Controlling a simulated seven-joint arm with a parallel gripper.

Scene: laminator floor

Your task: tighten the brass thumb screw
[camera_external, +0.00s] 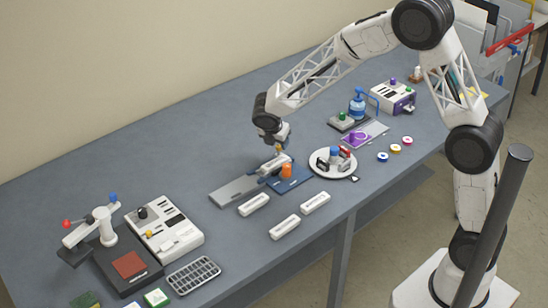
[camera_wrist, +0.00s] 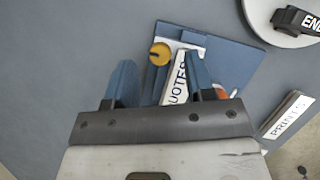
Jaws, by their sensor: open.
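The brass thumb screw (camera_wrist: 160,53) shows as a round, slotted yellow knob in the wrist view, beside the far end of a white block lettered "QUOTES" (camera_wrist: 178,84). The block lies on a blue plate (camera_wrist: 232,58). My gripper (camera_wrist: 160,72) is open. Its two blue fingers stand apart, one left and one right of the screw's line, with the screw a little beyond the tips. I cannot tell the height gap. In the external view my gripper (camera_external: 277,146) points down over the blue plate (camera_external: 297,181), and the arm's end partly hides the screw.
An orange cylinder (camera_external: 287,171) stands on the blue plate, close to the right finger. A grey plate (camera_external: 236,190) lies to the left. Several white bars (camera_external: 285,227) lie in front. A round white tray (camera_external: 321,165) with stamps stands to the right.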

